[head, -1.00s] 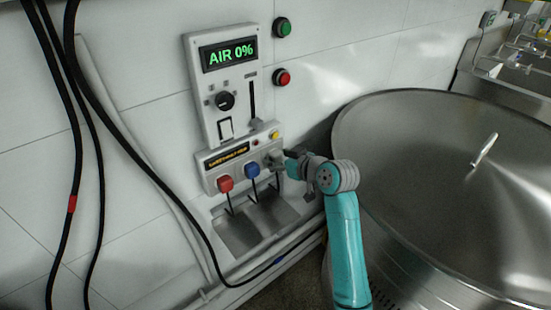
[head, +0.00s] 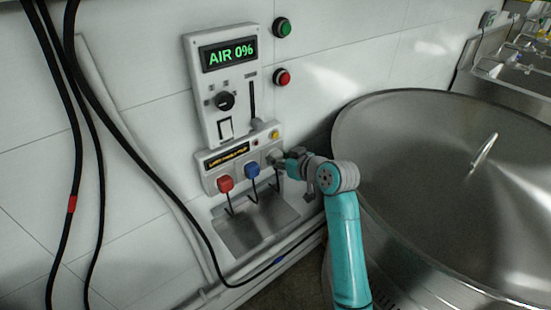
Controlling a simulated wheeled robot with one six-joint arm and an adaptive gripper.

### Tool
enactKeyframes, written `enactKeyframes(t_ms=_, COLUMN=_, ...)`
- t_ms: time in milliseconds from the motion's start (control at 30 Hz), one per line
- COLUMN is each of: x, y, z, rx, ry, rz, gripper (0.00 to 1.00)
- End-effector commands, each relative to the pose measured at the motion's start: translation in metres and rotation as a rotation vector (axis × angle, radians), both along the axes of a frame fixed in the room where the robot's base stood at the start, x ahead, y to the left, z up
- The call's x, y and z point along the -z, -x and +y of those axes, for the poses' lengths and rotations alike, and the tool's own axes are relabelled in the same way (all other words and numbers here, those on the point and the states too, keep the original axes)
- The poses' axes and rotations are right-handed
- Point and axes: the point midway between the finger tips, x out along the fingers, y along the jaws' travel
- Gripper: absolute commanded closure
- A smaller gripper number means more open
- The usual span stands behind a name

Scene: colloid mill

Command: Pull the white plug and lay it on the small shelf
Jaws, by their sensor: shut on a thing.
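The white plug (head: 274,157) is at the right end of the socket panel (head: 240,160), small and partly covered by my gripper. My gripper (head: 279,160) comes from the right and is shut on the white plug. A dark cord hangs below the plug. Whether the plug is fully seated in the panel cannot be told. The red plug (head: 225,184) and the blue plug (head: 252,170) sit left of it, each with a dark cord hanging. The small metal shelf (head: 243,238) is below the panel, with no plug on it.
A control box (head: 225,85) reading "AIR 0%" is above the panel. Green (head: 282,27) and red (head: 282,77) buttons are on the wall. A large steel vessel (head: 420,150) fills the right side near my arm. Black hoses (head: 72,150) hang at the left.

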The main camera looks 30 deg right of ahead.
Motion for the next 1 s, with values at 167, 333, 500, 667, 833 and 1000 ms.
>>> enactKeyframes(t_ms=167, x=0.000, y=0.001, z=0.000, rx=0.000, ry=0.000, rz=0.000, gripper=1.00)
enactKeyframes(t_ms=333, x=0.000, y=0.007, z=-0.001, rx=0.000, ry=0.000, rz=-0.001, gripper=1.00)
enactKeyframes(t_ms=500, x=0.000, y=0.012, z=-0.003, rx=0.000, ry=0.000, rz=0.000, gripper=1.00)
enactKeyframes(t_ms=667, x=0.000, y=0.018, z=-0.004, rx=0.000, ry=0.000, rz=0.000, gripper=1.00)
enactKeyframes(t_ms=833, x=0.000, y=0.023, z=-0.005, rx=0.001, ry=0.000, rz=0.000, gripper=1.00)
enactKeyframes(t_ms=1000, x=0.000, y=0.029, z=-0.006, rx=0.001, ry=0.000, rz=-0.001, gripper=1.00)
